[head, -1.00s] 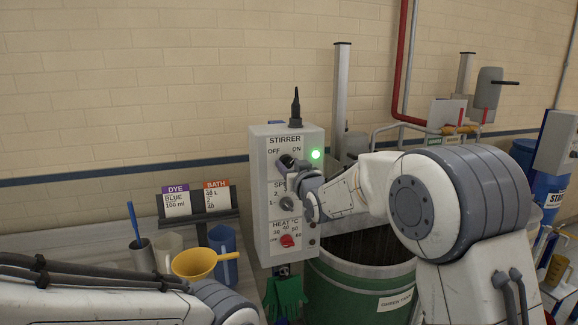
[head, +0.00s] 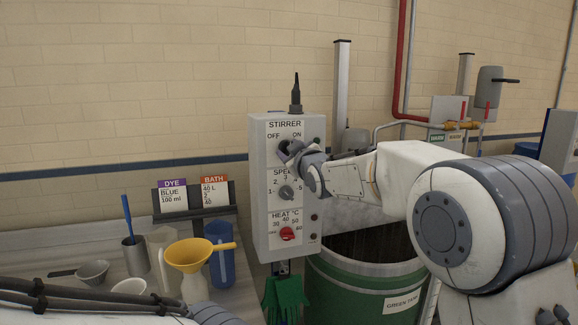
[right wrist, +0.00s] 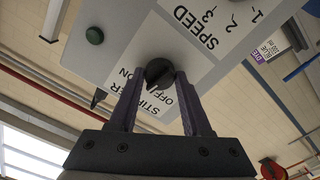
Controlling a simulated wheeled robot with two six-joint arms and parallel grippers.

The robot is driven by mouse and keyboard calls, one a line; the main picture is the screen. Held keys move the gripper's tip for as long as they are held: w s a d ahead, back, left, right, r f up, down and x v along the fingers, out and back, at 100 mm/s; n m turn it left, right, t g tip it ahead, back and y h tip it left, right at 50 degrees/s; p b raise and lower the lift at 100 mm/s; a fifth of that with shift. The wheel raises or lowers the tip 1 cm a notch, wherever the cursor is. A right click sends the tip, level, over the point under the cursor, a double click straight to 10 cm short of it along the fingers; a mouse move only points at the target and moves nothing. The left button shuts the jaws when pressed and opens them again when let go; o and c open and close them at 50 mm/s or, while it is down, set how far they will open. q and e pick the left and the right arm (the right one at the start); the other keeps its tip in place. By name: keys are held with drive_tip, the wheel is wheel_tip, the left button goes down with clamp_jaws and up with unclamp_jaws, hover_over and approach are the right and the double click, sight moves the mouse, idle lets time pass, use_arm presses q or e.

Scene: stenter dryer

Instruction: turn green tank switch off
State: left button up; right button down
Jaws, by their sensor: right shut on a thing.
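The grey control box (head: 258,190) stands above the green tank (head: 345,290), whose label reads GREEN TANK. Its top knob, the STIRRER switch (head: 283,146), has OFF on the left and ON on the right. My right gripper (head: 296,153) is shut on this switch; the right wrist view shows the black knob (right wrist: 158,72) between both fingers. I cannot read the knob's exact pointing in the head view. The stirrer lamp (head: 317,141) is dark, and the lamp in the right wrist view (right wrist: 94,36) looks unlit too. My left gripper is out of view.
Below the switch are the SPEED knob (head: 286,192) and the red HEAT knob (head: 287,234). Green gloves (head: 285,295) hang under the box. A yellow funnel (head: 190,255), a blue jug (head: 222,262) and cups stand on the bench at left.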

drive_tip(key=shift+n+b, duration=3.65)
drive_tip(key=shift+n, duration=1.95)
drive_tip(key=shift+c, duration=1.8)
unclamp_jaws()
